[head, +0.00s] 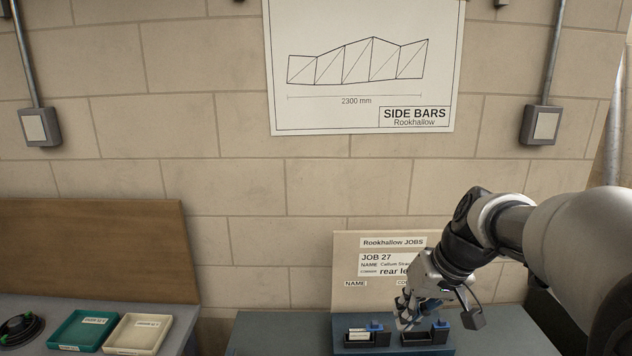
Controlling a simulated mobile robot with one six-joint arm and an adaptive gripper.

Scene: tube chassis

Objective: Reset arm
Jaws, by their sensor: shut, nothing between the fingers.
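My arm reaches in from the right in the head view. My gripper (404,318) is at its end, pointing down and shut, with nothing seen between the fingers. It is at the blue holder (393,350) on the grey bench, close to a small black block with a blue knob (438,333) on the right. A second black block with a white label (359,337) and a blue knob sits on the left of the holder. Whether the fingertips touch anything is hard to tell at this size.
A job board (345,262) stands behind the holder, partly hidden by my arm. On the left bench are a green tray (66,336), a cream tray (137,334) and a black round item (20,328). The bench (280,333) left of the holder is clear.

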